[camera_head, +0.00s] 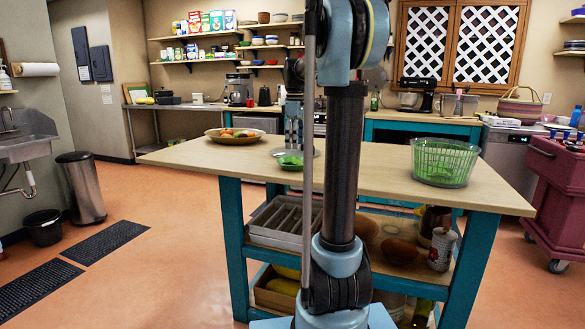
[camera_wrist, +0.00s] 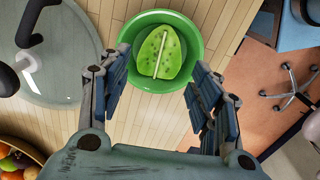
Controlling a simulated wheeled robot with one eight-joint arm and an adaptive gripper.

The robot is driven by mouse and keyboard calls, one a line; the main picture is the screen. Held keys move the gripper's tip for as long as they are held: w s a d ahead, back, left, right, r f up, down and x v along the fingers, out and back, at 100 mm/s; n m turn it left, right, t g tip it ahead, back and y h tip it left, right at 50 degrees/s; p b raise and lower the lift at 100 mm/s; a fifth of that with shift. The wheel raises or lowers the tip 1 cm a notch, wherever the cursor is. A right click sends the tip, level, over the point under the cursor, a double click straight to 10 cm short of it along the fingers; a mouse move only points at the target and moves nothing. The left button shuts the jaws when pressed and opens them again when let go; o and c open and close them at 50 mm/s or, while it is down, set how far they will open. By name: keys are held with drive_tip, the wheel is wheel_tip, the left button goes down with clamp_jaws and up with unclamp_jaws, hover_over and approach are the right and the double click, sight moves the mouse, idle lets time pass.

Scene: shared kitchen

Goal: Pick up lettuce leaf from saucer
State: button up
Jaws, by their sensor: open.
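The lettuce leaf (camera_wrist: 162,53) is light green with a pale midrib, and it lies in a round green saucer (camera_wrist: 190,27). In the head view the saucer (camera_head: 290,163) sits on the wooden island table (camera_head: 375,171), small and partly behind my arm. My gripper (camera_wrist: 160,92) is open and empty in the wrist view, its two blue-grey fingers spread below the saucer in the picture. The leaf lies beyond the fingertips, between their lines, and the fingers do not touch it. In the head view my gripper (camera_head: 294,140) hangs above the table close to the saucer.
A bowl of fruit (camera_head: 234,133) stands left of the saucer. A grey-green round glass-like lid (camera_wrist: 60,68) lies left of the saucer in the wrist view. A green basket-like bowl (camera_head: 443,162) stands at the table's right end. Bare tabletop lies between saucer and basket.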

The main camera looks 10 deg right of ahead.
drive_tip(key=shift+w+a+f, duration=0.1)
drive_tip(key=shift+a+f, duration=0.05)
drive_tip(key=shift+f, duration=1.6)
drive_tip(key=shift+a+f, duration=0.15)
drive_tip(key=shift+f, duration=1.6)
drive_tip(key=shift+c, duration=0.6)
drive_tip(key=shift+c, duration=1.4)
